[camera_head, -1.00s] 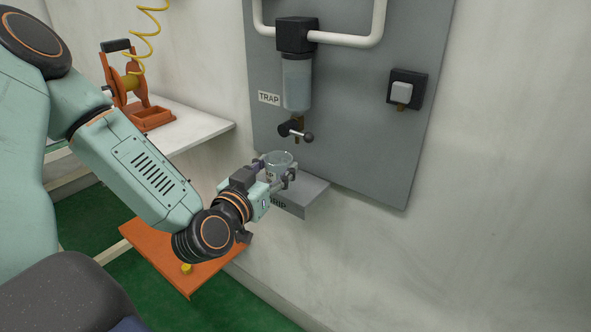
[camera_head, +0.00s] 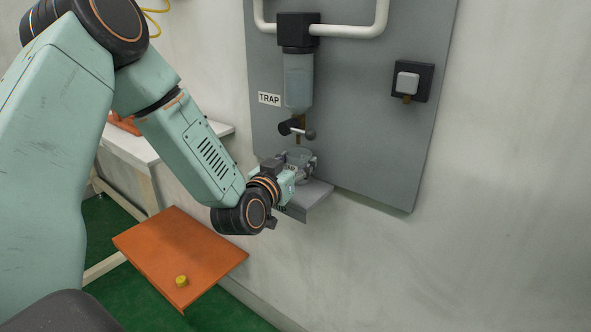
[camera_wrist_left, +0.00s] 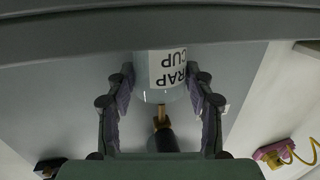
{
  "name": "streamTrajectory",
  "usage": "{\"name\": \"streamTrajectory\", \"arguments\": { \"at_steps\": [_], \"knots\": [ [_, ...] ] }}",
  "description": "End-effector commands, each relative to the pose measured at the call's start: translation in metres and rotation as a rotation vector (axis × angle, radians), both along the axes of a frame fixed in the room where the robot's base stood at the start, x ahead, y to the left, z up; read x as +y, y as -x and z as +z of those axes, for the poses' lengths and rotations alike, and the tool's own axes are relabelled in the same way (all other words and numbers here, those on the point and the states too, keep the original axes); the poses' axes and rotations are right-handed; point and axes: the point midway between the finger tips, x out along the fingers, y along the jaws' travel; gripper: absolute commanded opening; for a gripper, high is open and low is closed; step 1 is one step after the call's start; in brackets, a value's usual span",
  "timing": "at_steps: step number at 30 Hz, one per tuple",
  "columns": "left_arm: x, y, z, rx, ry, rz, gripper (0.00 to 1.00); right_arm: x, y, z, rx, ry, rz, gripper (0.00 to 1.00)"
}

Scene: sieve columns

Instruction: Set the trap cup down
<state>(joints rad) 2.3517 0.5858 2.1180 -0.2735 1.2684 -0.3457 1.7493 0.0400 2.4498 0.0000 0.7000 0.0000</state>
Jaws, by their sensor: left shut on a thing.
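The trap cup (camera_head: 298,156) is a clear cup on the grey drip shelf's side of the wall panel, under the trap's valve (camera_head: 297,130). In the left wrist view the cup (camera_wrist_left: 160,68) carries a white label reading TRAP CUP, upside down in the picture. My left gripper (camera_head: 300,168) is shut on the cup, with one finger on each side of it (camera_wrist_left: 163,85). The grey drip shelf (camera_head: 315,198) is just below; whether the cup's base touches it is hidden. The right gripper is not in view.
A switch (camera_head: 408,83) is on the panel at right. An orange platform (camera_head: 185,250) with a yellow knob (camera_head: 181,281) stands lower left.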

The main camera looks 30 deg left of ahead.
Motion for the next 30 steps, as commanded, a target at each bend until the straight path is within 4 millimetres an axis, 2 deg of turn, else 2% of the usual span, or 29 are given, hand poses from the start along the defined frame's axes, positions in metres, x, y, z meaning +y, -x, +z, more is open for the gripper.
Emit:
{"name": "streamTrajectory", "arguments": {
  "at_steps": [11, 12, 19, 30],
  "knots": [
    [0.0001, 0.0001, -0.0033, -0.001, 0.000, 0.000, 0.28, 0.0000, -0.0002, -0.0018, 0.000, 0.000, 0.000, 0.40],
    [0.0001, 0.0001, -0.0032, -0.001, 0.000, 0.000, 0.54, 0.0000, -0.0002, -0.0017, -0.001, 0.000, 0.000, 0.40],
    [0.0001, 0.0000, -0.0026, -0.001, 0.000, 0.000, 0.74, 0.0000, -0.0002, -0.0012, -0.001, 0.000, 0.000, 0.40],
    [0.0002, 0.0001, 0.0000, -0.002, 0.000, 0.000, 0.76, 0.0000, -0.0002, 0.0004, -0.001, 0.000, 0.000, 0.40]
  ]
}}
